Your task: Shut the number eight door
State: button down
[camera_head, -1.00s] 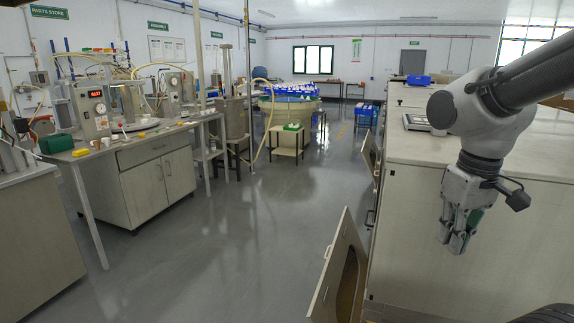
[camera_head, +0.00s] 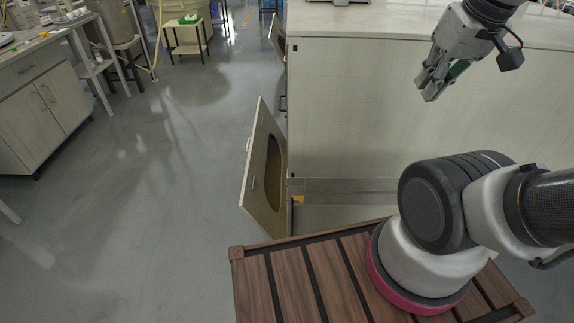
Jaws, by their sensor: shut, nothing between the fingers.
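A pale cabinet door (camera_head: 257,190) stands open at the near corner of the long bench cabinet, sticking out to the left over the floor. It has a small handle on its left face and a large brown oval area on the face towards me. A second open door (camera_head: 275,34) stands farther along the same cabinet. I can read no number on either door, so I cannot tell which is number eight. My gripper (camera_head: 431,86) is shut and empty, in front of the cabinet's end panel, to the right of and above the near door, not touching it.
The long bench cabinet (camera_head: 350,110) fills the middle and right. My slatted wooden deck is in front, close below the near door. Grey floor (camera_head: 160,190) is clear to the left, up to a drawer cabinet (camera_head: 40,100). A small table (camera_head: 185,32) stands farther back.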

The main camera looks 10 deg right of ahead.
aim_at(267, 207)
jog(key=j+z, duration=0.75)
jog(key=z, duration=0.15)
jog(key=k+j+z, duration=0.1)
jog(key=j, duration=0.25)
jog(key=k+j+z, duration=0.1)
jog(key=j, duration=0.3)
jog(key=k+j+z, duration=0.1)
jog(key=j, duration=0.25)
jog(key=k+j+z, duration=0.1)
jog(key=j, duration=0.25)
jog(key=k+j+z, duration=0.1)
jog(key=j, duration=0.25)
jog(key=k+j, duration=0.15)
jog(key=j, duration=0.2)
jog(key=k+j, duration=0.15)
jog(key=j, duration=0.2)
jog(key=k+j, duration=0.15)
jog(key=j, duration=0.2)
jog(key=k+j, duration=0.15)
jog(key=j, duration=0.2)
jog(key=k+j, duration=0.15)
jog(key=j, duration=0.2)
jog(key=i+z, duration=0.7)
jog(key=i, duration=0.15)
